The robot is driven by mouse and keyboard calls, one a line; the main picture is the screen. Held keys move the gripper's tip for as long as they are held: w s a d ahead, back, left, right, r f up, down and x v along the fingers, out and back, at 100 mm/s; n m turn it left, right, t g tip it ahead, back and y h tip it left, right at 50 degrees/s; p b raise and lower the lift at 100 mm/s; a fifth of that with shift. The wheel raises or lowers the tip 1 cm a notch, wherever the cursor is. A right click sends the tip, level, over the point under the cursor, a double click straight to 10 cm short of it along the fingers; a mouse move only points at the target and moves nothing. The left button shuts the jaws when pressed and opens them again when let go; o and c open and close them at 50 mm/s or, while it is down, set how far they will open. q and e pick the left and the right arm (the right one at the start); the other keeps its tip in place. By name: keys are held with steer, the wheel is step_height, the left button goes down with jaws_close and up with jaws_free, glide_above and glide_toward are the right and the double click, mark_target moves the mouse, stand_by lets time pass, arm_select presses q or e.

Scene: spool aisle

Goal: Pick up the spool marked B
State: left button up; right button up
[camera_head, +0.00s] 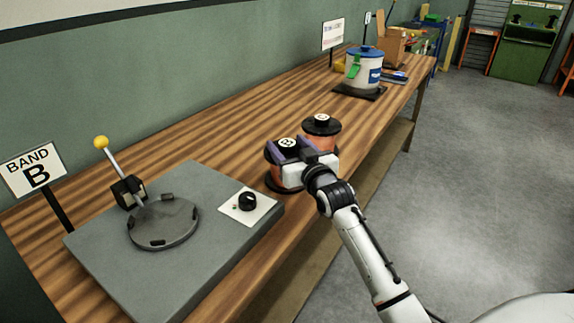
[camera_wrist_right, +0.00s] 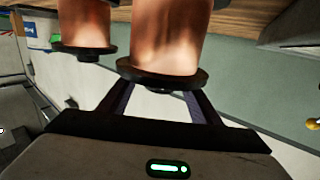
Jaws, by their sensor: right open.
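Two copper-coloured spools with black flanges and round white top labels stand on the wooden bench. The label letters are too small to read surely. The nearer spool (camera_head: 287,143) is partly hidden by my right gripper (camera_head: 291,152); the other spool (camera_head: 321,124) stands just behind it, to the right. In the right wrist view the larger spool (camera_wrist_right: 166,40) is at the fingertips, its dark flange (camera_wrist_right: 160,77) crossing above the gap of my right gripper (camera_wrist_right: 158,97). The jaws are open; contact cannot be told. The second spool (camera_wrist_right: 84,22) is left. My left gripper is not in view.
A grey plate (camera_head: 120,264) with a round disc (camera_head: 163,222), yellow-knobbed lever (camera_head: 101,143) and dial (camera_head: 247,202) lies at the near left, beside a "BAND B" sign (camera_head: 33,170). A white bucket (camera_head: 363,68) stands farther along the bench (camera_head: 225,125). Grey floor is clear on the right.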

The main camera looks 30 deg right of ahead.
steer(key=shift+w, duration=0.35)
jaws_close()
steer(key=shift+d+r, duration=0.1)
steer(key=shift+r, duration=0.25)
